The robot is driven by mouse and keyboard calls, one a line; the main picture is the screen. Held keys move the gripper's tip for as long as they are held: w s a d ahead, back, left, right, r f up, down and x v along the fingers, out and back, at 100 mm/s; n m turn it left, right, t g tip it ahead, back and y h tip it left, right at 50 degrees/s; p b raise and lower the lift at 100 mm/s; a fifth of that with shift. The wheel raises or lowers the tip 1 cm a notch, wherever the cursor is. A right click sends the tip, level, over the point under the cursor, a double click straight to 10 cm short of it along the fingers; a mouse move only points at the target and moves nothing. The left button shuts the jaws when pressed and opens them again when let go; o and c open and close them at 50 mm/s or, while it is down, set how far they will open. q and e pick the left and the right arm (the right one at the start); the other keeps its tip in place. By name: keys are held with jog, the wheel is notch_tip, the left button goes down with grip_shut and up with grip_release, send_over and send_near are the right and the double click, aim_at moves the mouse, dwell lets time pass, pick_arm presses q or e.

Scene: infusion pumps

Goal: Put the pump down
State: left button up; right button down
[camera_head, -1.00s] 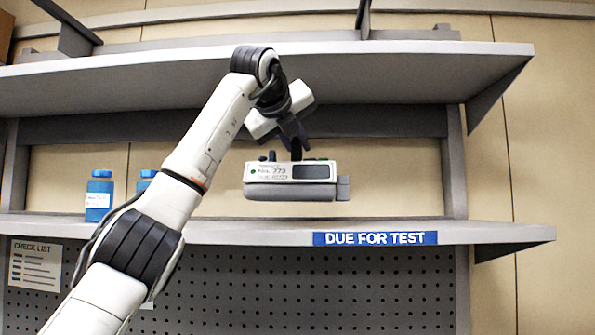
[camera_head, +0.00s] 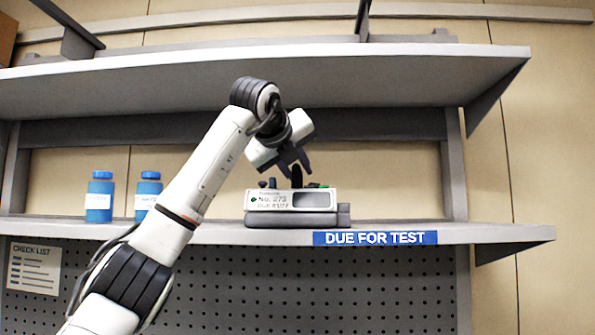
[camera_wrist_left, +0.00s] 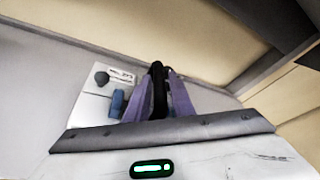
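The pump (camera_head: 290,201) is a white and grey box with a dark display, a green mark and a black handle (camera_head: 296,176) on top. My right gripper is not in view.
Blue-capped bottles (camera_head: 99,197) stand on the shelf to the left, one close behind my left arm. An upper shelf (camera_head: 400,75) overhangs the pump. The shelf right of the pump is clear. A pegboard with a checklist (camera_head: 35,267) is below.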

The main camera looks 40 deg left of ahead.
pick_arm(q)
jog(key=shift+o, duration=0.9)
jog(key=shift+r, duration=0.1)
jog(key=b+v, duration=0.2)
jog(key=v, duration=1)
jog(key=shift+s+d, duration=0.1)
